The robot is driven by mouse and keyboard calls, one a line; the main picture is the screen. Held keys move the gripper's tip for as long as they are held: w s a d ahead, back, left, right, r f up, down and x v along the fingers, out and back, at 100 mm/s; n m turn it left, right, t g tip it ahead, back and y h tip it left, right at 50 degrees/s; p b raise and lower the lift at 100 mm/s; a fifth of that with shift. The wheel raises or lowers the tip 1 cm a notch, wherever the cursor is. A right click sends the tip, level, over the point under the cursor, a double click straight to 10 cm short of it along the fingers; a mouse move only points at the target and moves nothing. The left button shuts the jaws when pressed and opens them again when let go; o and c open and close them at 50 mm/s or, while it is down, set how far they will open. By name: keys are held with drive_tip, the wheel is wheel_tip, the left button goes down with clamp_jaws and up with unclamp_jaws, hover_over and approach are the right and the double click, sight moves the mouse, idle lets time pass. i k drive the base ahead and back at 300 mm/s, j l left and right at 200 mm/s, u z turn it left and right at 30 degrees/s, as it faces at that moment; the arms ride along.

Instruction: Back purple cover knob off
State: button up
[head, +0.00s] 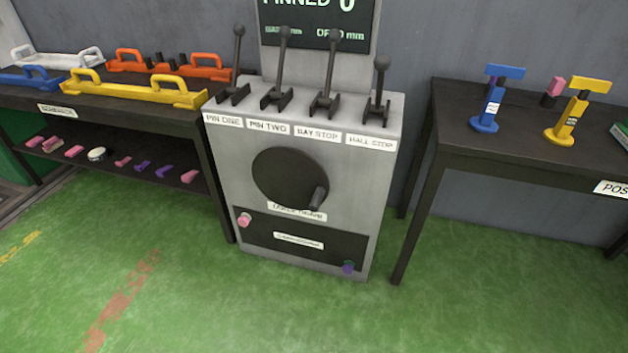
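The purple cover knob (348,267) sits at the lower right corner of a dark cover plate (270,236) low on the front of a grey control cabinet (232,183). It appears seated against the plate. A pink knob (244,219) sits at the plate's upper left corner. A white label (298,240) is on the middle of the plate, too small to read. My gripper is not in view.
Several levers (333,70) stand on the cabinet top. A round dark disc with a crank handle (318,197) is above the plate. Dark tables stand left (150,110) and right (460,120). The green floor (220,300) in front is clear.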

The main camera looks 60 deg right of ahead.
sight(348, 268)
drive_tip(key=k+j+z, duration=0.1)
drive_tip(key=z, duration=0.25)
drive_tip(key=k+z, duration=0.5)
drive_tip(key=z, duration=1.15)
